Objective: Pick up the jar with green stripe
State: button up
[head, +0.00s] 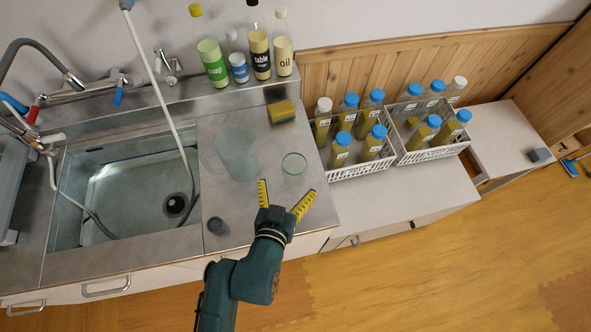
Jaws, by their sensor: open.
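A clear glass jar with a green stripe (293,168) stands on the steel counter, right of the sink. The stripe shows as a thin green ring near its top. My gripper (287,188) is open, with its yellow fingers spread wide on the near side of the jar. The left fingertip appears near the jar's lower left and the right fingertip near its lower right. No contact is visible, and I cannot tell the gripper's height relative to the jar.
A translucent pitcher (237,154) stands close left of the jar. A small dark cup (217,226) is near the front edge. A yellow sponge (281,111) lies behind. White crates (427,153) of blue-capped bottles stand right. The sink (130,190) is left; bottles line the back ledge.

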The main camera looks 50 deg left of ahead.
aim_at(297, 156)
jog(key=b+x, duration=0.2)
jog(key=x, duration=0.8)
jog(key=shift+a+r, duration=0.1)
jog(key=shift+r, duration=0.2)
jog(key=c, duration=1.3)
